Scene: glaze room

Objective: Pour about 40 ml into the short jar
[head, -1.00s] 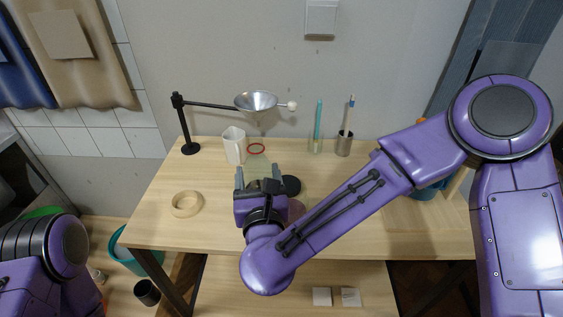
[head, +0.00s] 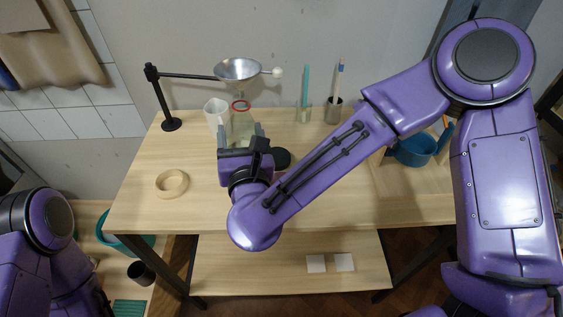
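A clear glass jar (head: 242,122) with a red band near its top stands between the fingers of my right gripper (head: 240,134). The fingers look closed on its sides, and the gripper hides its lower part. A metal funnel (head: 238,69) hangs above and behind it on a black stand (head: 170,124). A white jug (head: 216,113) stands just left of the jar. Another small clear glass (head: 304,114) stands at the back with a teal stick by it. I cannot tell which vessel is the short jar. My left gripper is out of view.
A black disc (head: 281,158) lies right of my gripper. A blue pot (head: 414,150) stands at the right behind my arm. The table's front middle is clear.

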